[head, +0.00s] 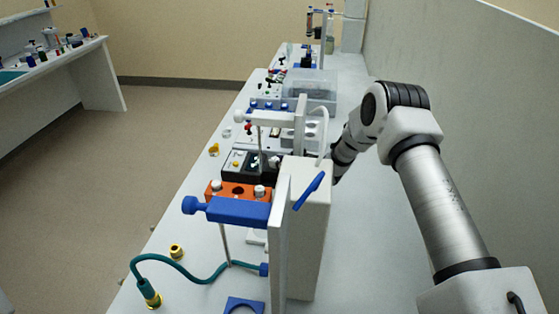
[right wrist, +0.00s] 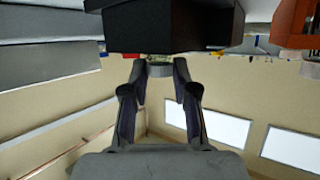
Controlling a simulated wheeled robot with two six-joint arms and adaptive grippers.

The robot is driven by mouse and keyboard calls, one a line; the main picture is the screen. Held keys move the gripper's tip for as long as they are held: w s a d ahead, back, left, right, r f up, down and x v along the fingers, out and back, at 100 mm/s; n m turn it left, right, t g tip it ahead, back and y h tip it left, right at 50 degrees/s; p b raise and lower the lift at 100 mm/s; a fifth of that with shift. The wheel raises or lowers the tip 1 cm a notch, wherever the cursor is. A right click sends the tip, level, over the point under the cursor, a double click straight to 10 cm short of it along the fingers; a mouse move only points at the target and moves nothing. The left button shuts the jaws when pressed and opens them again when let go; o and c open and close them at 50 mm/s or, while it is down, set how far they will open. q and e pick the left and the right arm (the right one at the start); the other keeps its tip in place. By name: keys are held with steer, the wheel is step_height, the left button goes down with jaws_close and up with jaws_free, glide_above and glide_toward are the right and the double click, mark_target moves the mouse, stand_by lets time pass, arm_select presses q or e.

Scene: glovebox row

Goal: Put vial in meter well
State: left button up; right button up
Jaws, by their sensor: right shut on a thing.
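My right gripper (right wrist: 160,72) is shut on a small vial with a grey cap (right wrist: 160,67) in the right wrist view; only a bit of its greenish body shows past the cap. A black box, apparently the meter (right wrist: 150,28), lies right beyond the fingertips; I cannot tell whether the vial touches it or is in its well. In the head view the black meter (head: 235,159) stands behind an orange block (head: 223,189). A white upright unit (head: 311,215) hides most of the right gripper there. My left gripper is not in view.
A blue clamp (head: 238,211) on a stand and a green hose (head: 193,270) are in front. A clear bin (head: 311,88) and several small items line the bench behind. The bench (head: 375,255) is bare right of the white unit.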

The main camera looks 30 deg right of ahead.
steer(key=shift+f, duration=0.1)
steer(key=o, duration=0.6)
steer(key=shift+f, duration=0.1)
steer(key=o, duration=0.4)
steer(key=shift+r, duration=0.35)
steer(key=p+v, duration=0.9)
steer(key=v, duration=0.3)
steer(key=shift+f, duration=0.15)
